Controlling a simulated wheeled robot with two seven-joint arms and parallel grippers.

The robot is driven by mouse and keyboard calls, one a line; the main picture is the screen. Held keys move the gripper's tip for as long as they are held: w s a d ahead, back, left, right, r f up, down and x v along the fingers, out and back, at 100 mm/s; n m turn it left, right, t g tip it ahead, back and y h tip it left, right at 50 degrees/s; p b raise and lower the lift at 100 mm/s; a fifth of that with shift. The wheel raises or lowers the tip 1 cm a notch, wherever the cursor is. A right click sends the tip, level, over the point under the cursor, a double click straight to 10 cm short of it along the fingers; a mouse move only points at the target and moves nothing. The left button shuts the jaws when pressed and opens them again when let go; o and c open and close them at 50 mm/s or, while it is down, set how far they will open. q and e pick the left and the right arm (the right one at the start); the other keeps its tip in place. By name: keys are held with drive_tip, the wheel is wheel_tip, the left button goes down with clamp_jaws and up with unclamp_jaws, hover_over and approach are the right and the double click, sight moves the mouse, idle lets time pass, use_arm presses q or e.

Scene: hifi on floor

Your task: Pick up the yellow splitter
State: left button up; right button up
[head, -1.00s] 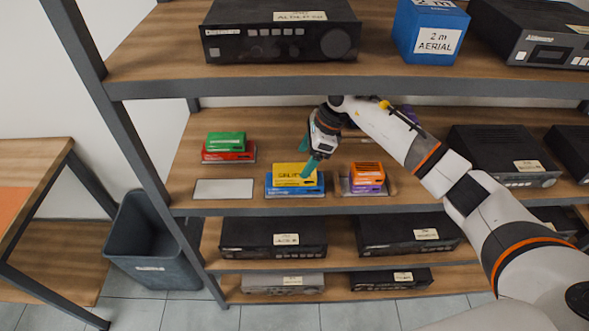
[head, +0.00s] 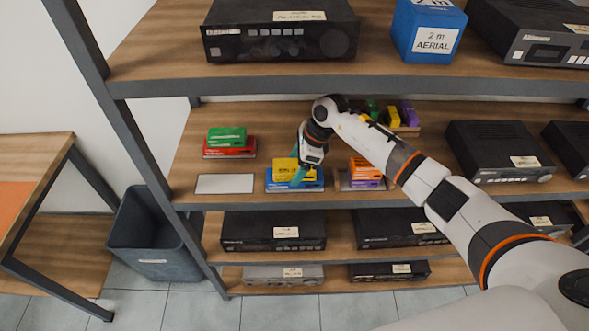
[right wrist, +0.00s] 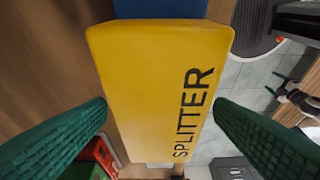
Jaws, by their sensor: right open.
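The yellow splitter (head: 284,166) is a small box lying on a blue box (head: 285,186) on the middle shelf. My right gripper (head: 299,178) has green fingers and partly covers the splitter in the head view. In the right wrist view the yellow splitter (right wrist: 155,80) faces the camera, its black lettering readable. The right gripper's fingers (right wrist: 160,135) are open, one on each side of it, with a gap visible at each side. Part of my left gripper (right wrist: 285,90) seems to show small at the right edge; its opening is unclear.
Orange and purple boxes (head: 366,172) stand close to the right of the splitter. Green and red boxes (head: 228,142) are at left, behind a blank white plate (head: 224,184). More coloured boxes (head: 404,116) stand farther back. The upper shelf (head: 160,75) overhangs.

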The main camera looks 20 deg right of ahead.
drive_tip(key=shift+f+b, duration=0.25)
drive_tip(key=shift+b, duration=0.15)
drive_tip(key=shift+c, duration=0.2)
drive_tip(key=c, duration=1.1)
drive_tip(key=shift+r, duration=0.1)
drive_tip(key=shift+c, duration=0.2)
